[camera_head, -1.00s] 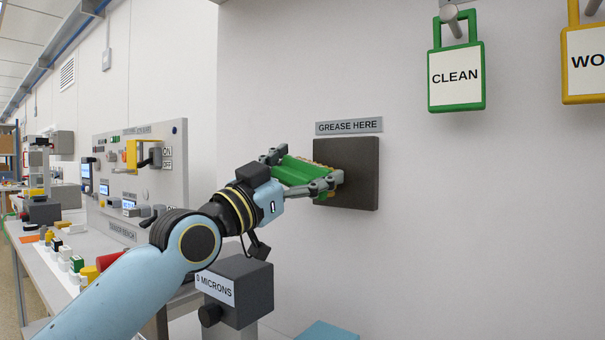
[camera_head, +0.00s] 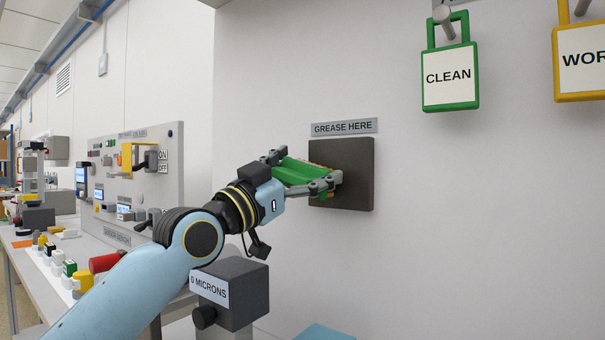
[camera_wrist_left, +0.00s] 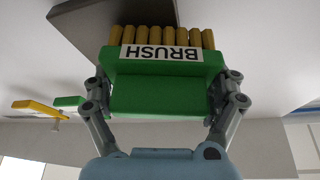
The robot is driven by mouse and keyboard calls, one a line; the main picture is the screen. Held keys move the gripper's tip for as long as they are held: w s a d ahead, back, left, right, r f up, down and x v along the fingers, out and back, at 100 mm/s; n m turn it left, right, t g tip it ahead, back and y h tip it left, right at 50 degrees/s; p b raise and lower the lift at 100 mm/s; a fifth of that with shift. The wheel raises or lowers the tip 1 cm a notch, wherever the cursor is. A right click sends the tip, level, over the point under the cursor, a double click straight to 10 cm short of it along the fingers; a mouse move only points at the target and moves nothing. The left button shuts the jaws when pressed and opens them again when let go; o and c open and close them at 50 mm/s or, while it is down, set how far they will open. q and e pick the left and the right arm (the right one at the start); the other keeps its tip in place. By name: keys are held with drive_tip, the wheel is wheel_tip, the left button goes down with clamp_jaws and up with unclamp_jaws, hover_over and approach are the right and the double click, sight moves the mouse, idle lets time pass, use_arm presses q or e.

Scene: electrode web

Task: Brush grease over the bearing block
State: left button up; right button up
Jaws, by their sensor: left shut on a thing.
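The dark square bearing block (camera_head: 353,172) is on the wall under a "GREASE HERE" sign (camera_head: 343,127). My left gripper (camera_head: 300,172) is shut on the green brush (camera_head: 296,172) in front of the block's left part. In the left wrist view the brush (camera_wrist_left: 160,92) carries a "BRUSH" label and yellow bristle tufts (camera_wrist_left: 162,37), which point at the block (camera_wrist_left: 115,22). The tufts overlap the block's edge there; I cannot tell whether they touch its face. My right gripper is not in view.
A grey box marked "0 MICRONS" (camera_head: 242,290) stands below my left forearm. A green "CLEAN" tag (camera_head: 449,76) and a yellow tag (camera_head: 582,60) hang at upper right. A bench with a panel (camera_head: 142,178) is at left. The wall right of the block is clear.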

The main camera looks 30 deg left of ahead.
use_arm(q)
drive_tip(key=shift+w+b, duration=0.3)
drive_tip(key=shift+d, duration=0.1)
